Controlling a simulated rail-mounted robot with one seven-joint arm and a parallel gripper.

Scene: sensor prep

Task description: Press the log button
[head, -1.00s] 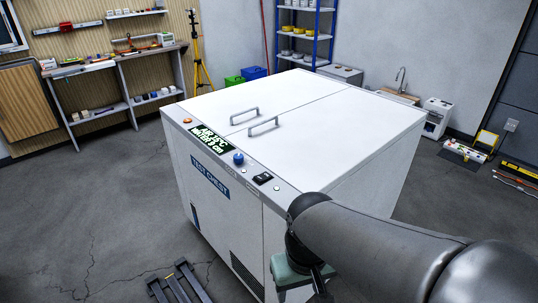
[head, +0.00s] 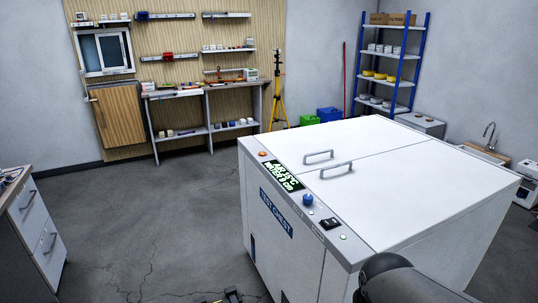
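The white test chest (head: 420,160) stands right of centre in the head view, with both lids down. A control strip runs along its front top edge. On it are an orange round piece (head: 262,153), a lit green-on-black display (head: 283,177), a blue knob (head: 308,200), a black switch (head: 328,224) and small round pale pieces, one near the right end (head: 343,237). No label reading "log" can be made out, so I cannot tell which piece is the log button. My arm shows at the bottom right, by the chest's front corner.
A drawer cabinet (head: 36,222) stands at the left edge. A workbench (head: 205,88) lines the back wall, with a yellow tripod (head: 276,95) beside it. Blue shelving (head: 421,65) and green and blue bins (head: 329,114) stand behind the chest. The floor left of the chest is clear.

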